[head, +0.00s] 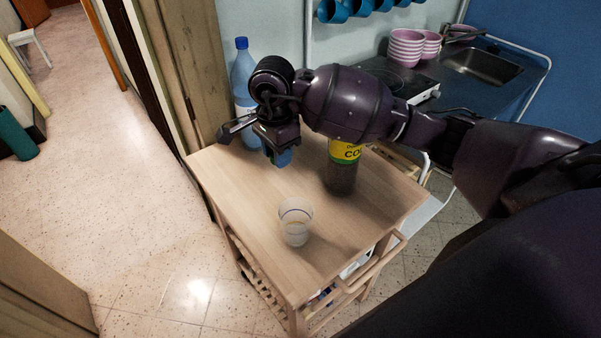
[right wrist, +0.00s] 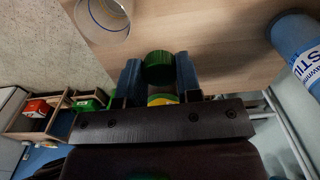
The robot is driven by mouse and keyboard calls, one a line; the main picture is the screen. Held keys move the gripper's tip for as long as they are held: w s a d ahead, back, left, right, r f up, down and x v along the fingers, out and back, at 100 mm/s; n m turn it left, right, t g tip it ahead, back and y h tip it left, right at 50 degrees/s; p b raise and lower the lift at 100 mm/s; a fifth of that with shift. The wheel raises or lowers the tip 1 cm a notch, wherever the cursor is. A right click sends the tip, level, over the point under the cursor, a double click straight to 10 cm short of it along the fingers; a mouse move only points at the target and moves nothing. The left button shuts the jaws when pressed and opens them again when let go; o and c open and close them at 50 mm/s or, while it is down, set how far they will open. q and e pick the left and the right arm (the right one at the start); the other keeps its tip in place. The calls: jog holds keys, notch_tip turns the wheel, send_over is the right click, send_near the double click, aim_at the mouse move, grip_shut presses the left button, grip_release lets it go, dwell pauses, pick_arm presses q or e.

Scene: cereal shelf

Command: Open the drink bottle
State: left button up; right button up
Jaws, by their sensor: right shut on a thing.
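The drink bottle (head: 342,170) stands upright on the wooden cart, with dark contents and a yellow and green label. Its top is hidden behind my right arm. My right gripper (head: 268,147) is left of the bottle in the head view, low over the cart, with blue fingertips. In the right wrist view, my right gripper (right wrist: 159,78) is shut on a green cap (right wrist: 159,66), held between the two fingers. A yellow patch (right wrist: 163,99) shows just below the cap. The cap looks apart from the bottle, but the bottle's mouth is not visible. My left gripper is not in view.
A clear glass (head: 296,222) stands near the front of the cart top (head: 240,185). A tall blue bottle (head: 242,72) stands at the back left, behind my gripper. A counter with pink bowls (head: 406,46) and a sink (head: 482,64) is beyond.

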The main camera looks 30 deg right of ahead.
jog(key=m, duration=0.4)
jog(key=shift+w+d+r, duration=0.25)
jog(key=shift+w+r, duration=0.05)
jog(key=shift+w, duration=0.1)
jog(key=m, duration=0.4)
jog(key=m+p, duration=0.3)
jog(key=m, duration=2)
send_over(297, 191)
jog(key=s+a, duration=0.1)
jog(key=s, duration=0.1)
jog(key=shift+m, duration=0.3)
notch_tip(297, 191, down, 19)
jog(key=shift+w+p, duration=0.15)
jog(key=shift+p, duration=0.4)
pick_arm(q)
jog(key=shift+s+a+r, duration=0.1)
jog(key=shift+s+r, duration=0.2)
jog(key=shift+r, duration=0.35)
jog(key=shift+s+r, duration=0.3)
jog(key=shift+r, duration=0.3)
pick_arm(e)
jog(key=shift+f, duration=0.35)
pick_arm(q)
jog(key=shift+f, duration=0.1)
pick_arm(e)
jog(key=shift+f, duration=0.15)
jog(key=o, duration=1)
